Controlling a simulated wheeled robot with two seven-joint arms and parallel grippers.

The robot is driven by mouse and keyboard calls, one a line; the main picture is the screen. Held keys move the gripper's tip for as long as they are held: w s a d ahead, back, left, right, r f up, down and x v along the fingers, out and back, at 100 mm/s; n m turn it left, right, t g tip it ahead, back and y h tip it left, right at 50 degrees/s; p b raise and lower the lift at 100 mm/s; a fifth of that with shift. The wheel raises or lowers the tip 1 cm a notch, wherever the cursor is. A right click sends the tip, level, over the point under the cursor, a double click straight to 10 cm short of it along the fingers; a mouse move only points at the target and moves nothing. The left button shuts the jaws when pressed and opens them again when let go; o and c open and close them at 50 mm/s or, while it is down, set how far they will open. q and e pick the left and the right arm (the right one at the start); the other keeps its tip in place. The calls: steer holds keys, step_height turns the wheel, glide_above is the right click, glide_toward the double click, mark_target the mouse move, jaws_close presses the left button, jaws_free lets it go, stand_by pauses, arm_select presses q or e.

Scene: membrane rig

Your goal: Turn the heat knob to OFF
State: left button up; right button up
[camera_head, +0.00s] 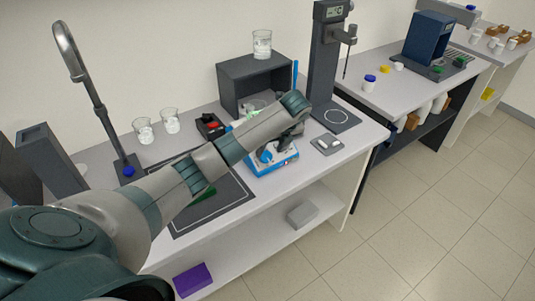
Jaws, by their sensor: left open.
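A blue and white stirrer hotplate (282,168) stands on the bench near its front edge, partly hidden behind my left arm. Its heat knob cannot be made out; my arm and gripper cover much of the device. My left gripper (266,155) reaches across from the left and points down at the hotplate's front. It is open, with nothing seen between its fingers. Whether it touches the hotplate cannot be told. My right gripper is not in view.
A dark open box (235,73) with a beaker (262,43) on top stands behind. Two beakers (170,121) stand at the back left. A dark mat (235,193) lies at the front. A tall dark instrument (323,60) stands right of the hotplate, with a small grey pad (318,148) before it.

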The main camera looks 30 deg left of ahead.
mark_target(266, 156)
arm_select(q)
steer(key=shift+p+x, duration=0.55)
steer(key=shift+x, duration=1.85)
steer(key=shift+c, duration=0.2)
steer(key=c, duration=1)
